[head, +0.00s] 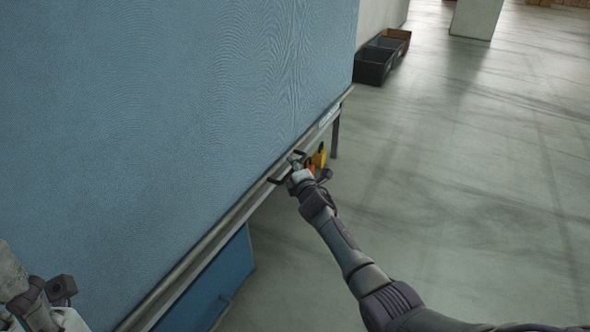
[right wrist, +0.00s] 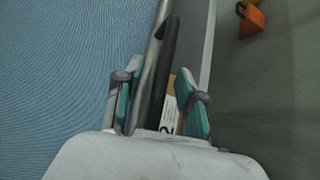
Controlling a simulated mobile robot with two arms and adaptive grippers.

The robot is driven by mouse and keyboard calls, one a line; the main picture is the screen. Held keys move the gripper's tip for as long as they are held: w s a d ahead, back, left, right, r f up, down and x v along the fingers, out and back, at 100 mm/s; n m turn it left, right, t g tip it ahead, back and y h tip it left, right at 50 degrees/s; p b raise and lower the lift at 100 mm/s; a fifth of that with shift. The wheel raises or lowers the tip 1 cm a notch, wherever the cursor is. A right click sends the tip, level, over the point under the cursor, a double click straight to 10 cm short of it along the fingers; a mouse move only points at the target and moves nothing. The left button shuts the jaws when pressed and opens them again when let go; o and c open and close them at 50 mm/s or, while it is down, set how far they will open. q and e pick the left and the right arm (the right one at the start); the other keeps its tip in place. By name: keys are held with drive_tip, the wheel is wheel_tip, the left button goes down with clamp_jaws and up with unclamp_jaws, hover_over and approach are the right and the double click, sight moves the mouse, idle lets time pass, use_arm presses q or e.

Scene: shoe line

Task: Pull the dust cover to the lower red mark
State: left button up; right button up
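The blue dust cover (head: 180,120) hangs as a large sheet across the left of the head view and fills the left of the right wrist view (right wrist: 50,80). A grey metal bar (head: 205,248) runs along its lower edge. A black handle (right wrist: 171,60) lies along this bar. My right gripper (head: 291,163) is at the bar; in the right wrist view its teal-padded fingers (right wrist: 158,88) stand apart on both sides of the bar and handle. My left arm's end (head: 40,302) shows at the lower left; its fingers are not clear. I cannot make out a red mark.
Orange and yellow pieces (head: 317,160) are close beside my right gripper. A blue panel (head: 215,285) stands below the bar. Dark bins (head: 373,66) sit on the floor at the back. The grey floor (head: 480,180) at right is clear.

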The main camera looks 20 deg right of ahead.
drive_tip(key=shift+s, duration=0.1)
drive_tip(key=s+a+r, duration=0.1)
drive_tip(key=s, duration=1)
drive_tip(key=shift+s+r, duration=0.35)
drive_tip(key=shift+f, duration=0.1)
